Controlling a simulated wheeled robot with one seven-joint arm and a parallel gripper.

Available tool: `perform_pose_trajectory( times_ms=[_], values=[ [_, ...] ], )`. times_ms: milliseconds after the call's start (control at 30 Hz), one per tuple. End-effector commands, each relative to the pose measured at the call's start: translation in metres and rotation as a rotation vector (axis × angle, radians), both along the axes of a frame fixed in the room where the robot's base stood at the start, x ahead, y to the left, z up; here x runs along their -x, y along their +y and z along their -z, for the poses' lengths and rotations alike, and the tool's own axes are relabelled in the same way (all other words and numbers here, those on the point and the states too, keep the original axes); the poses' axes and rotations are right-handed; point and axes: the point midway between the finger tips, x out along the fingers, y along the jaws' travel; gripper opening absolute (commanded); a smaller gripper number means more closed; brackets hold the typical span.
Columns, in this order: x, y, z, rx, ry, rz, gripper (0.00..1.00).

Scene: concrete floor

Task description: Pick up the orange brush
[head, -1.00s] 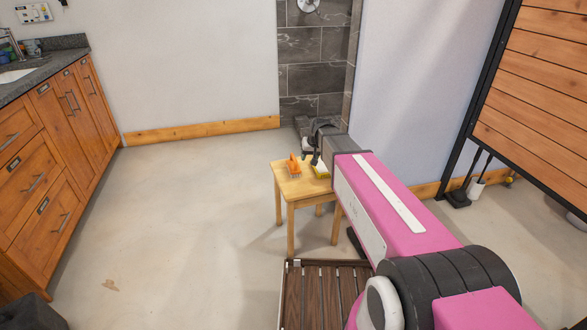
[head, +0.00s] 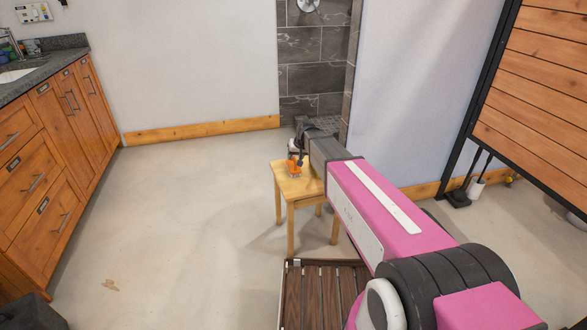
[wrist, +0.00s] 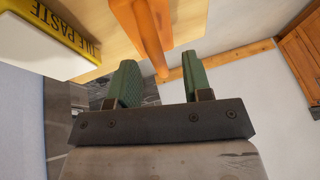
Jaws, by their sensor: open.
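The orange brush (head: 293,170) lies on a small wooden stool (head: 286,186) in the head view, partly hidden by my gripper (head: 298,158). In the wrist view the brush's orange handle (wrist: 154,38) reaches down from the top edge into the gap between the two green fingers. My gripper (wrist: 158,66) is open, with one finger on each side of the handle. I cannot tell whether either finger touches it.
A yellow and white tile paste box (wrist: 55,38) lies on the stool beside the brush. A dark slatted bench (head: 318,295) stands in front. Wooden cabinets (head: 60,150) line the left wall. The floor between is clear.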

Motion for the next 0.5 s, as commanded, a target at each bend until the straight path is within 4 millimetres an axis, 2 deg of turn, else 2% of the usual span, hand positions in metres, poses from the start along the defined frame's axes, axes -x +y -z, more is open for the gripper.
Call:
perform_pose_trajectory(
  times_ms=[100,200,467,500],
  values=[
    [-0.008,0.003,0.019,0.001,0.002,0.000,0.45],
    [-0.012,0.006,0.028,0.000,0.001,0.000,0.45],
    [-0.011,0.006,0.030,0.000,0.000,0.000,0.45],
    [-0.011,0.006,0.030,0.000,0.000,0.000,0.32]
  ],
)
